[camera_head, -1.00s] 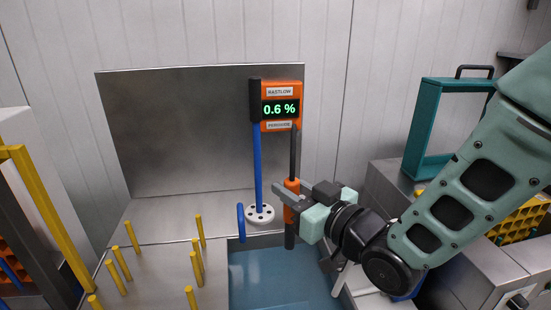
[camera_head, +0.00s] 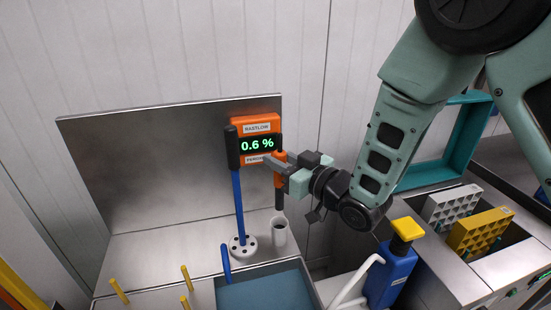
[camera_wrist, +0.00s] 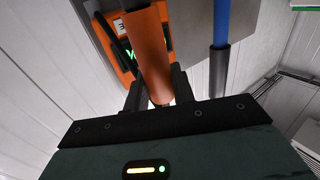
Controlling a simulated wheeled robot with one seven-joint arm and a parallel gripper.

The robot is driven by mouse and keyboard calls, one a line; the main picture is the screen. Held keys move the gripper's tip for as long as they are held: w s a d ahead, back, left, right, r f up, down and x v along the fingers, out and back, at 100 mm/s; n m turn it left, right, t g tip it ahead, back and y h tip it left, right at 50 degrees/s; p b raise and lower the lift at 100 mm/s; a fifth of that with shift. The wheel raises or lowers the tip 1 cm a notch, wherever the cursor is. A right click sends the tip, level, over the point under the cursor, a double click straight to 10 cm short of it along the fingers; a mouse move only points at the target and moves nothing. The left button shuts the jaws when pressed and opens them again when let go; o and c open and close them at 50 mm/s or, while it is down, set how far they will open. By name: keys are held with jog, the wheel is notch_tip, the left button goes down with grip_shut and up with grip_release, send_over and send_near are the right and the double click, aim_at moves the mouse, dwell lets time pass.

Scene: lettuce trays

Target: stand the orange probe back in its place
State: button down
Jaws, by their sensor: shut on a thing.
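My gripper (camera_head: 274,166) is shut on the orange probe (camera_head: 281,157), whose dark lower end (camera_head: 279,200) points down. The probe hangs roughly upright in front of the right edge of the orange meter (camera_head: 256,120), which reads 0.6 %. A pale grey open cup (camera_head: 279,231) stands on the steel ledge below the probe. The probe's tip appears at or just above the cup's mouth; I cannot tell whether it is inside. In the wrist view the orange grip (camera_wrist: 150,55) lies between my fingers, with the meter (camera_wrist: 110,50) behind it.
A blue rod (camera_head: 238,205) with a dark top stands in a white holed base (camera_head: 243,247), left of the cup. A blue basin (camera_head: 265,290) lies in front. Yellow pegs (camera_head: 186,279) stand at left. A blue bottle (camera_head: 390,278) with a yellow cap is at right.

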aim_at(280, 208)
jog(key=shift+f+b, duration=0.55)
jog(key=shift+f, duration=0.9)
jog(key=shift+r, duration=0.15)
notch_tip(280, 208, down, 8)
jog(key=b, duration=0.7)
jog(key=shift+b, duration=0.4)
jog(key=shift+f+b, duration=0.45)
jog(key=shift+f, duration=0.05)
jog(key=c, duration=0.6)
grip_release()
jog(key=shift+r+b+v, duration=0.25)
jog(key=shift+r+v, duration=0.1)
jog(key=shift+v, duration=1.15)
jog(key=shift+r+b+v, duration=0.25)
jog(key=shift+r+v, duration=0.1)
jog(key=shift+v, duration=1.15)
jog(key=shift+r+b+v, duration=0.25)
jog(key=shift+r+v, duration=0.1)
jog(key=shift+v, duration=1.15)
